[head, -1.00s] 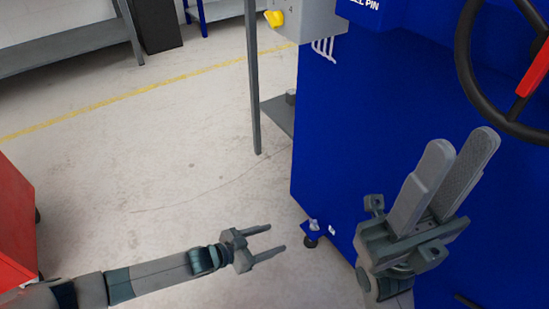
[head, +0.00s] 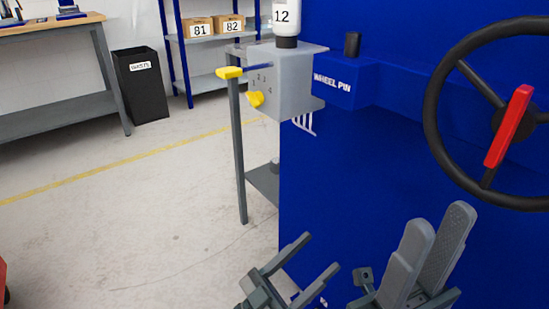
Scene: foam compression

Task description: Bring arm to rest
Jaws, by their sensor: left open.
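My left gripper (head: 317,252) is at the bottom centre of the head view, in front of the lower part of the blue machine (head: 350,190). Its two thin fingers are apart, with nothing between them. My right gripper (head: 439,218) is to its right, below the wheel. Its two broad grey fingers point up, with a narrow gap and nothing held between them. The two grippers are apart from each other. Most of both arms is out of view.
A black handwheel (head: 435,105) with a red bar (head: 509,126) is on the right. A grey box with a yellow knob (head: 255,99) and a bottle marked 12 (head: 286,22) stand at the machine's left. A waste bin (head: 140,85) is behind. Open floor lies left.

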